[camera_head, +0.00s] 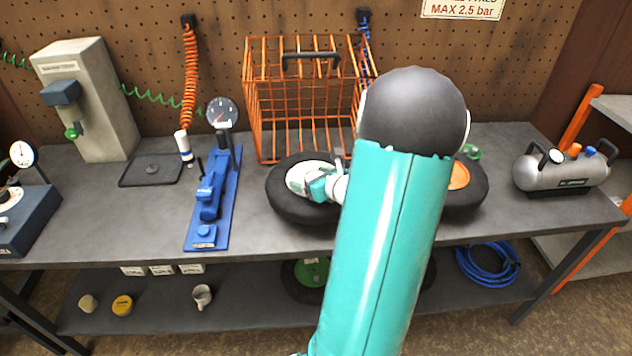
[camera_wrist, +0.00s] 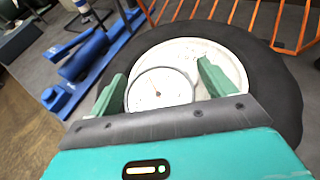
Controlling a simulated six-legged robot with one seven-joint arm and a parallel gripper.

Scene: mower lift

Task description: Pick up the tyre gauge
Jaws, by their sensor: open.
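A round dial with a thin dark rim, a pale face and a small needle, which looks like the tyre gauge (camera_wrist: 160,90), shows between my fingers in the wrist view. It appears to lie over the white hub (camera_wrist: 221,56) of a black tyre (camera_wrist: 272,90). My gripper (camera_wrist: 162,76) is open, with one green finger on each side of the dial; I cannot tell whether they touch it. In the head view my gripper (camera_head: 314,188) is over the left tyre (camera_head: 288,206), and I cannot make out the dial there.
An orange wire basket (camera_head: 290,100) stands behind the tyre. A blue stand (camera_head: 212,195) with an upright dial (camera_head: 222,112) is to its left. A second tyre (camera_head: 472,192) with an orange hub is partly behind my arm. A silver air tank (camera_head: 565,172) stands at right.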

